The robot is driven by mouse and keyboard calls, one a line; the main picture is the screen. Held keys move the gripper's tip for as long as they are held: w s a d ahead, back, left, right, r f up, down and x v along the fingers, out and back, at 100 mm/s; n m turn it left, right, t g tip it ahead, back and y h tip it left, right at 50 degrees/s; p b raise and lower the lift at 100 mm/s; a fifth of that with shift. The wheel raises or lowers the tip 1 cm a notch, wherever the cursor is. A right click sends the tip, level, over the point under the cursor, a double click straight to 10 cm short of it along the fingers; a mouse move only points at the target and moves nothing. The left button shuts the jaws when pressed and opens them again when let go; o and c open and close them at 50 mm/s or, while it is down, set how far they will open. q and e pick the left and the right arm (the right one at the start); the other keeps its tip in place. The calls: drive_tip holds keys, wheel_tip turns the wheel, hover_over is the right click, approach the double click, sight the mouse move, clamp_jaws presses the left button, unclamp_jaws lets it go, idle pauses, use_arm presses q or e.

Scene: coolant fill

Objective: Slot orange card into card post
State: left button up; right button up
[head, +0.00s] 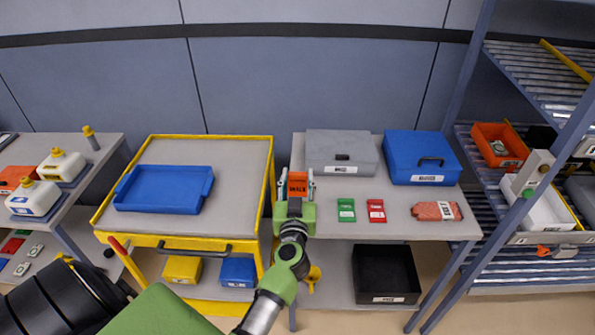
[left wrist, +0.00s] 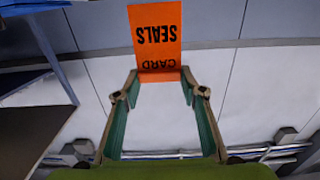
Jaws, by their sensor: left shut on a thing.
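My left gripper (head: 296,195) is shut on the orange card (head: 297,184), holding it upright at the front left of the grey table. The left wrist view shows the card (left wrist: 155,35) between the fingertips (left wrist: 160,76), with the words "CARD SEALS" upside down in that picture. The card stands out beyond the fingertips, with blue-grey wall behind it. I cannot make out a card post for certain; a pale upright block (head: 531,172) with a green spot stands on the right rack. My right gripper is not in view.
The grey table (head: 395,222) holds a grey case (head: 342,152), a blue case (head: 422,157), a green card (head: 346,210), a red card (head: 376,210) and a reddish bundle (head: 436,211). A yellow-edged cart (head: 235,180) with a blue tray (head: 164,189) stands left.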

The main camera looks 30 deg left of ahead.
sight(298, 190)
use_arm(q)
drive_tip(key=shift+a, duration=0.1)
drive_tip(key=shift+r+p, duration=0.1)
drive_tip(key=shift+p, duration=0.4)
drive_tip(key=shift+f, duration=0.35)
wheel_tip(298, 190, down, 3)
drive_tip(key=shift+s+r+b, duration=0.1)
drive_tip(key=shift+b, duration=1.05)
drive_tip(key=shift+f+b, duration=0.85)
drive_tip(key=shift+f, duration=0.45)
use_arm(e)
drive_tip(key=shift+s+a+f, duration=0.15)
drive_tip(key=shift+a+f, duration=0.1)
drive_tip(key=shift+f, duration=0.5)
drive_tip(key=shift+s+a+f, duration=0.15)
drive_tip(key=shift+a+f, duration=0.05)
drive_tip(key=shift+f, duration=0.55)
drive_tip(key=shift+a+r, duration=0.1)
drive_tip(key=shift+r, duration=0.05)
use_arm(q)
drive_tip(key=shift+p, duration=0.4)
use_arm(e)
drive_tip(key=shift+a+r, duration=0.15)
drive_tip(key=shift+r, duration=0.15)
